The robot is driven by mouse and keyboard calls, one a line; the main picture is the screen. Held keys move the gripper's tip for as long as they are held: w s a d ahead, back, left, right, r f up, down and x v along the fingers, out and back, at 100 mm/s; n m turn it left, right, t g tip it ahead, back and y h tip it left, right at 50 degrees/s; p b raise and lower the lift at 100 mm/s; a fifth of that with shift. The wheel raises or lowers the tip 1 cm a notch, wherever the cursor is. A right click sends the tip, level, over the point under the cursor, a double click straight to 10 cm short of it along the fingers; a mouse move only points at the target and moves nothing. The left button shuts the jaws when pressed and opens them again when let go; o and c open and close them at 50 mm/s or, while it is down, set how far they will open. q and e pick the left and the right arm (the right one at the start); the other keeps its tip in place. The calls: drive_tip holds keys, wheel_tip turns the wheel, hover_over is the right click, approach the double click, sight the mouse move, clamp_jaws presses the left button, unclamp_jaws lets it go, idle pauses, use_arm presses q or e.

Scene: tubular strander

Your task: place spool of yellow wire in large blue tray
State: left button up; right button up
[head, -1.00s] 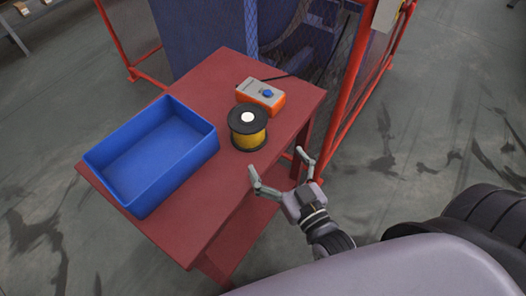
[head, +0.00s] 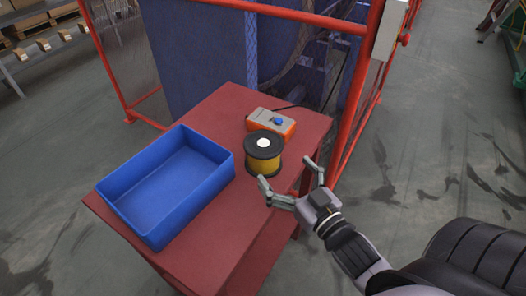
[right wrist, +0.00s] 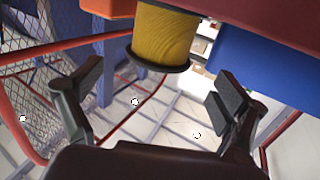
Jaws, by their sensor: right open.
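The spool of yellow wire (head: 263,156) stands upright on the red table, with black flanges and a white centre on top. It also shows in the right wrist view (right wrist: 164,38), ahead of the fingers and between them. The large blue tray (head: 222,178) lies to the left of the spool on the same table and looks empty. My right gripper (head: 286,178) is open and empty beside the table's right edge, close to the spool but apart from it. My left gripper is not in view.
A red-framed mesh guard (head: 357,90) stands behind the table. Bare table shows in front of the spool.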

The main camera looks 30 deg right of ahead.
sight(264, 146)
drive_tip(key=w, duration=0.4)
drive_tip(key=shift+a, duration=0.1)
drive_tip(key=shift+w+a+r+p, duration=0.1)
drive_tip(key=shift+w+p, duration=0.25)
drive_tip(key=shift+w, duration=1)
drive_tip(key=shift+w+a+p, duration=0.1)
drive_tip(key=shift+w+p, duration=0.25)
drive_tip(key=shift+w, duration=0.95)
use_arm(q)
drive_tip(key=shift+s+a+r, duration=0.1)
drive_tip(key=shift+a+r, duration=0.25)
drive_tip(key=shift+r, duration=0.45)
use_arm(e)
drive_tip(key=shift+c, duration=0.5)
drive_tip(key=shift+r, duration=0.1)
drive_tip(key=c, duration=1.5)
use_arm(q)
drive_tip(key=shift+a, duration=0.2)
use_arm(e)
drive_tip(key=shift+c, duration=0.2)
drive_tip(key=shift+r, duration=0.15)
use_arm(q)
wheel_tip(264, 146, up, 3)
drive_tip(key=p, duration=0.3)
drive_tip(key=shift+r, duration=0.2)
use_arm(e)
wheel_tip(264, 146, up, 20)
